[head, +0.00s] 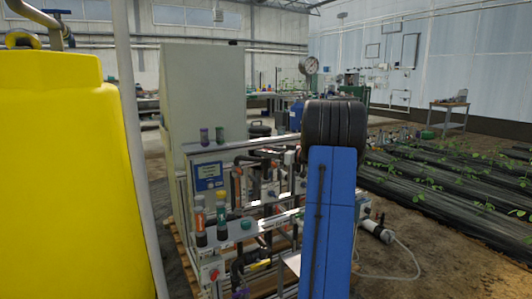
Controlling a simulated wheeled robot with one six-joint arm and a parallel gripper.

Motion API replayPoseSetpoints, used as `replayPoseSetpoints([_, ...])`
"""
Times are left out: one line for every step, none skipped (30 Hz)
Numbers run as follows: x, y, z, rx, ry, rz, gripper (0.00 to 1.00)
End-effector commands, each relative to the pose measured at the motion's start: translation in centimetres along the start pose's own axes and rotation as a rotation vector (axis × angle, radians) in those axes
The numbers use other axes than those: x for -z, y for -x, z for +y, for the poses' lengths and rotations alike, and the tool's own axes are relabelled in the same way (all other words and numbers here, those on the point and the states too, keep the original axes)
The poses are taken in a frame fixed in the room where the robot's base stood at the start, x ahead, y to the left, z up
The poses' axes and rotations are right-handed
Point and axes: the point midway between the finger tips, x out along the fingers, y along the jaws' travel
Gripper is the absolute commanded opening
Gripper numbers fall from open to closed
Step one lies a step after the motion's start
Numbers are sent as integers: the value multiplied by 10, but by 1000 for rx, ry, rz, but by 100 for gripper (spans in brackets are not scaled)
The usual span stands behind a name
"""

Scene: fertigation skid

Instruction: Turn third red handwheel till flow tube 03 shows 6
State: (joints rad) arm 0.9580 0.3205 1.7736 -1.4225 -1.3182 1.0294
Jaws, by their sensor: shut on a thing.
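The fertigation skid (222,255) stands in the middle of the head view, with a metal frame and dark pipework. A small red handwheel (213,273) shows at its lower left front. Another small red part (271,194) shows farther back, too small to identify. Upright tubes with coloured bands stand on the left side, one on the left (199,215) and one beside it (221,210). Their numbers and readings are too small to make out. My blue arm link and black joint cover the skid's right part. My gripper is not visible, and I cannot tell which handwheel is third.
A large yellow tank (70,180) and a pale post (138,150) stand close on the left. A grey cabinet (205,90) rises behind the skid. A white cylinder (376,230) with a hose lies to the right. Planted beds (440,185) fill the right side.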

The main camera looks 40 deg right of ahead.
Motion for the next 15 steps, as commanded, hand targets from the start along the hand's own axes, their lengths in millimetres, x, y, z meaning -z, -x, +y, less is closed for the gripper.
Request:
replayPoseSetpoints([0,0,1,14,1,1,25])
replayPoseSetpoints([0,0,1,22,1,1,25])
replayPoseSetpoints([0,0,0,31,0,0,25])
replayPoseSetpoints([0,0,0,37,0,0,25])
replayPoseSetpoints([0,0,0,42,0,0,25])
replayPoseSetpoints([0,0,0,47,0,1,25])
replayPoseSetpoints([0,0,0,49,0,1,25])
replayPoseSetpoints([0,0,0,51,0,1,25])
replayPoseSetpoints([0,0,0,53,0,1,25])
replayPoseSetpoints([0,0,0,54,0,1,25])
replayPoseSetpoints([0,0,0,55,0,1,25])
replayPoseSetpoints([0,0,0,55,0,1,25])
replayPoseSetpoints([0,0,0,55,0,1,25])
replayPoseSetpoints([1,0,0,55,0,1,25])
replayPoseSetpoints([1,0,0,55,0,1,25])
